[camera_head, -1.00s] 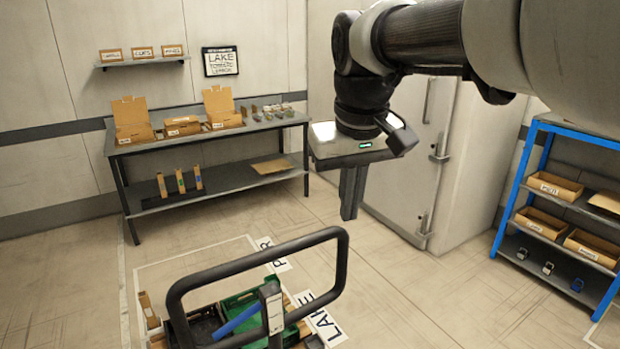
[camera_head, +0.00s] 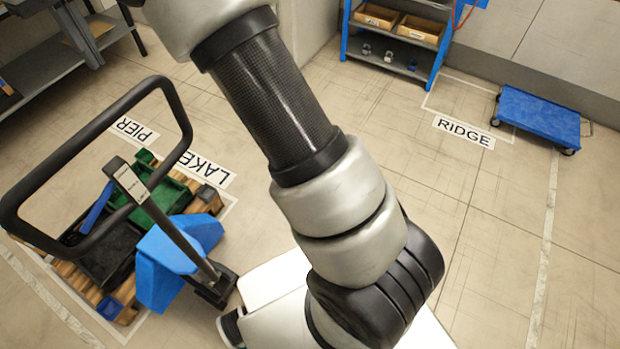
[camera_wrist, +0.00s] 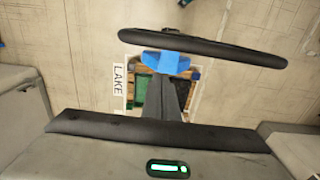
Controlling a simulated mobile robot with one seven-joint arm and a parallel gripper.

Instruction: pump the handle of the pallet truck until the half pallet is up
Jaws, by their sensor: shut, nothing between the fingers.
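The pallet truck's black handle loop (camera_head: 183,110) stands at the left of the head view, its stem leaning up from the blue truck body (camera_head: 172,262). The half pallet (camera_head: 68,272) is beyond the body, low at the floor; I cannot tell its lift height. It carries a green crate (camera_head: 172,192) and a dark crate (camera_head: 108,262). My gripper (camera_head: 92,58) is shut and empty, at the upper left, apart from the handle. In the wrist view the handle bar (camera_wrist: 215,49) crosses above my shut fingers (camera_wrist: 165,98).
A workbench (camera_head: 35,75) stands at the upper left. A blue rack (camera_head: 400,50) with cardboard bins is at the top. A blue trolley (camera_head: 540,112) stands at the right beside the RIDGE floor sign (camera_head: 464,132). The floor between them is clear.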

